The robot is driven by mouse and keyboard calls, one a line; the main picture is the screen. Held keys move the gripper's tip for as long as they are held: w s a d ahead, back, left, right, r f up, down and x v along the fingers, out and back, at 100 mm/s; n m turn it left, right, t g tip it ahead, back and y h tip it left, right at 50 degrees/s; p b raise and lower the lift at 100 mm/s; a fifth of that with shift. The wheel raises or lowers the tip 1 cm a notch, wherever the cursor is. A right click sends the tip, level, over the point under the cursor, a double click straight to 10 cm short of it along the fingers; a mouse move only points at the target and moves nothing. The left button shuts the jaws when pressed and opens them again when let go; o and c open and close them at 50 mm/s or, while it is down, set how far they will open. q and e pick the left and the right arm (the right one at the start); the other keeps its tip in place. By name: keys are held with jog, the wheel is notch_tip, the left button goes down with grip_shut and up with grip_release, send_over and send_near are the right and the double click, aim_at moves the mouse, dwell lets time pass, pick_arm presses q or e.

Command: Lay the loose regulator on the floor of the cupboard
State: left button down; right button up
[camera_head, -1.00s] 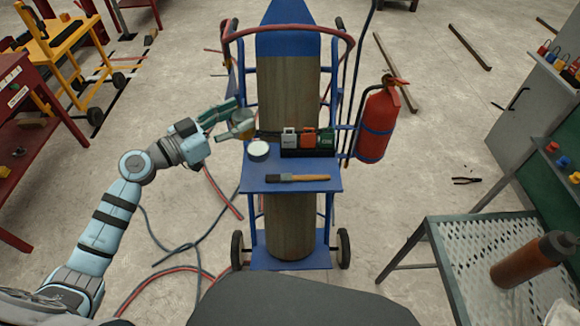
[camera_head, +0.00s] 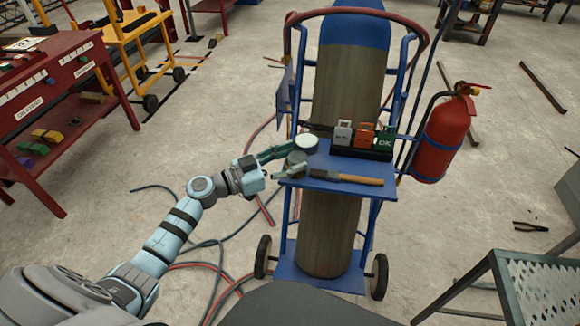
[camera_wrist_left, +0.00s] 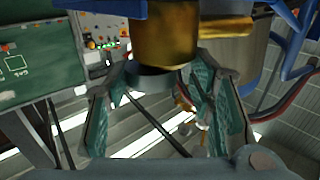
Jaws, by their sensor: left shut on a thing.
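My left gripper (camera_head: 285,163) comes in from the left, beside the left edge of the blue trolley shelf (camera_head: 331,186). Its teal fingers are shut on the regulator (camera_head: 298,157), which looks small and greyish from the head. In the left wrist view, the regulator (camera_wrist_left: 165,35) shows a brass cylinder with a dark grey ring below it, at the tips of the fingers (camera_wrist_left: 160,100). I cannot tell whether it touches the shelf. The cupboard's floor is not clearly in view. My right gripper is not in view.
A gas cylinder (camera_head: 325,235) and a red extinguisher (camera_head: 444,138) stand on the trolley. Hoses lie on the floor. A perforated table (camera_head: 540,285) is at right.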

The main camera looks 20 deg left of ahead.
pick_arm(q)
jog(key=shift+r, duration=0.1)
jog(key=c, duration=1.2)
grip_release()
jog(key=shift+f, duration=0.2)
jog(key=o, duration=0.5)
jog(key=shift+c, duration=0.2)
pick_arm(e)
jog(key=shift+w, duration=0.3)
pick_arm(q)
jog(key=shift+r, duration=0.1)
jog(key=p+v, duration=0.1)
jog(key=v, duration=1.1)
jog(key=shift+p, duration=0.35)
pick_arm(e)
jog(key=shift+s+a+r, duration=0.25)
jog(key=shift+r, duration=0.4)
pick_arm(q)
jog(key=shift+r, duration=0.1)
